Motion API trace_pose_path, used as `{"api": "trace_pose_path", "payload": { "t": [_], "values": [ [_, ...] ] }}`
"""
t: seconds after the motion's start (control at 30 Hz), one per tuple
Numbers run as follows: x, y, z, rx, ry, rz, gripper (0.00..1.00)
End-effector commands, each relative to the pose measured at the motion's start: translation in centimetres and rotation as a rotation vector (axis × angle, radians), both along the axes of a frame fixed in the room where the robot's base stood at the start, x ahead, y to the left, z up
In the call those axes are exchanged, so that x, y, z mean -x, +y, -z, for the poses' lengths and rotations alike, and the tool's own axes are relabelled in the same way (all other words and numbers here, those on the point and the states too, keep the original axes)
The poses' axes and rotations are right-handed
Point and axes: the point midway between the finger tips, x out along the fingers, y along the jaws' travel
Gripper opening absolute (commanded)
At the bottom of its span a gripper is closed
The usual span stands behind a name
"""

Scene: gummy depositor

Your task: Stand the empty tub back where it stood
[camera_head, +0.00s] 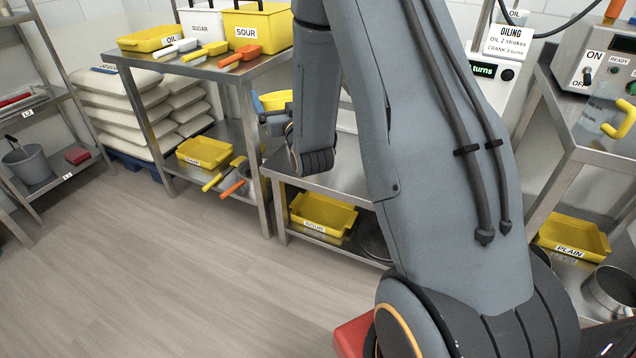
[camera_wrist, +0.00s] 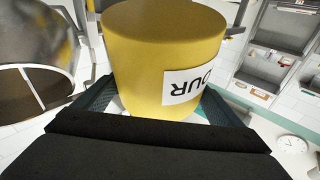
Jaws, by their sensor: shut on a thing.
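A yellow round tub is in my gripper. In the wrist view the tub (camera_wrist: 165,50) fills the upper middle, with a white label ending in "OUR" that reads upside down there. Dark fingers of my gripper (camera_wrist: 160,103) press on both its sides. In the head view a small part of the tub (camera_head: 275,99) shows beside my gripper (camera_head: 270,118), near the steel stand with the bins. My arm hides much of that area. I cannot see inside the tub or tell whether it touches anything.
The left stand (camera_head: 185,68) holds a SOUR bin (camera_head: 256,24), an OIL tray (camera_head: 150,39) and several scoops. The middle table (camera_head: 345,177) is partly behind my arm, with a yellow tray (camera_head: 323,212) below. An oiling unit (camera_head: 487,92) stands right. Floor at left is clear.

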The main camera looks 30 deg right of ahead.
Motion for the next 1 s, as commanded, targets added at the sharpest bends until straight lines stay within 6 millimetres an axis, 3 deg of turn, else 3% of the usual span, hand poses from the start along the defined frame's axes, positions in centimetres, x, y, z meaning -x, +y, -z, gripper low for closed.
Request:
{"api": "trace_pose_path", "payload": {
  "t": [0.03, 1.0],
  "values": [
    [-0.6, -0.6, 1.3, -0.002, -0.012, 0.005, 0.29],
    [-5.8, -11.0, 11.8, -0.021, -0.179, 0.094, 0.29]
  ]
}}
